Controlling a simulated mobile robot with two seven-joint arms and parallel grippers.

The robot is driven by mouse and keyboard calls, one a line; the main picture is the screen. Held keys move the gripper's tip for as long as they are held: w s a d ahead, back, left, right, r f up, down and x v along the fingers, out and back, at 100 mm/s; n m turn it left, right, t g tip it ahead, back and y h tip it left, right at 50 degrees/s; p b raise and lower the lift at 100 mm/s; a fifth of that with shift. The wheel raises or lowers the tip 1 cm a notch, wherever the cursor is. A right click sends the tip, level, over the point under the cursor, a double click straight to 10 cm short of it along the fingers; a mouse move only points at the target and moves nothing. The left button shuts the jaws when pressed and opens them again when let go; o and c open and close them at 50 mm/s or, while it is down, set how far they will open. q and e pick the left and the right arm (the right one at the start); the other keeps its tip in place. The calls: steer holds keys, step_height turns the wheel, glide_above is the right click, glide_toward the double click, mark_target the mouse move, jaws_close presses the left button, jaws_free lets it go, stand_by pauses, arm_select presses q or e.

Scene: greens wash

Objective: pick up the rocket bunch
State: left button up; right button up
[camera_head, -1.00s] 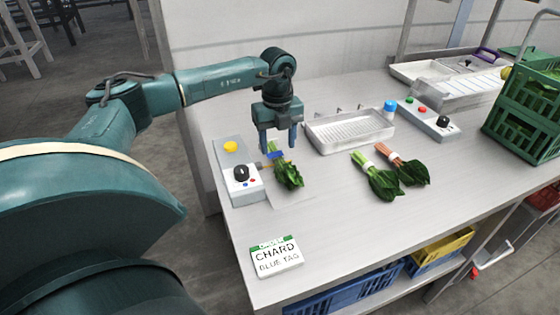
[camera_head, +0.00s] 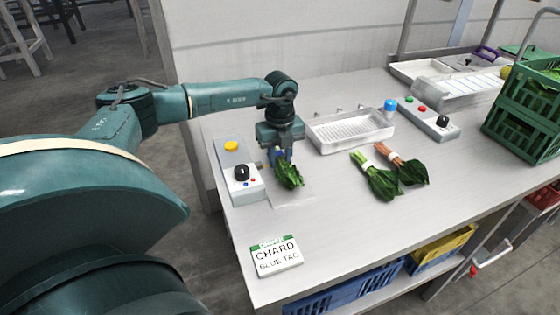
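A bunch with jagged green leaves (camera_head: 290,176), which looks like the rocket bunch, lies on a pale mat (camera_head: 297,197) beside a grey control box. My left gripper (camera_head: 281,158) is down over its stem end, pointing downward. The fingers and stems overlap, so I cannot tell whether the fingers are closed on it. Two other leafy bunches lie together to the right: one with pale green stems (camera_head: 379,182) and one with pinkish stems (camera_head: 410,171), each with a white band. My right gripper is not in view.
The control box (camera_head: 239,178) has a yellow button and black knob, close left of my gripper. A white tray (camera_head: 350,132) stands behind. A card (camera_head: 276,255) reads "CHARD BLUE TAG". Another control box (camera_head: 428,121) and green crates (camera_head: 520,130) are at right. The front middle counter is clear.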

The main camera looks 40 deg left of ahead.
arm_select(q)
steer(key=c, duration=0.5)
steer(key=shift+c, duration=0.2)
steer(key=shift+r, duration=0.15)
